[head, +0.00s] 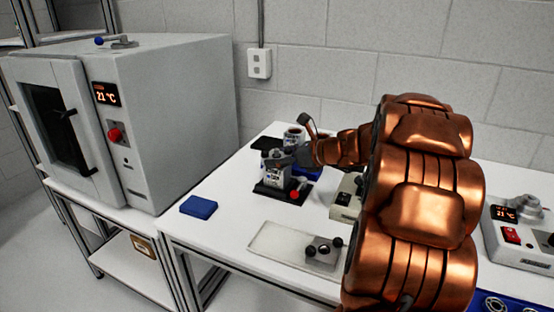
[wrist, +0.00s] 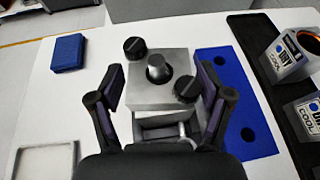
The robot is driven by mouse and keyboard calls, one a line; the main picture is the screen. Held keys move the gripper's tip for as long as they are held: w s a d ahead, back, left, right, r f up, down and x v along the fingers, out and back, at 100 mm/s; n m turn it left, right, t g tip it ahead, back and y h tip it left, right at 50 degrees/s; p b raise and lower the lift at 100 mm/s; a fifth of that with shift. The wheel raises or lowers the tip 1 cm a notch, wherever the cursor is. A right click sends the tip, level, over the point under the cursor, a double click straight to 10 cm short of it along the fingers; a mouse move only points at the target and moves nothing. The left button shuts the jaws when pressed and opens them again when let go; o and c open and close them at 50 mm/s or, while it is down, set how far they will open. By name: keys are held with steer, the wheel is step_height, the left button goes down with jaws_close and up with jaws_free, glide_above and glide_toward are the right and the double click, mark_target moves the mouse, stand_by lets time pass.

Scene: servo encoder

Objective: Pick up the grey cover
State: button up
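In the head view, my gripper (head: 285,157) is at the top of this block, which stands on a black base (head: 268,190) with a red knob. A second grey piece with two black knobs (head: 322,252) lies on a pale tray (head: 270,243) nearer the front.
A blue block (wrist: 68,52) lies on the white table by its left end. A blue plate with holes (wrist: 248,130) and a black tray (wrist: 262,75) with cups are close behind the block. An oven (head: 170,110) stands left, and a grey device (head: 520,235) right.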

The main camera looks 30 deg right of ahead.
steer(key=c, duration=1)
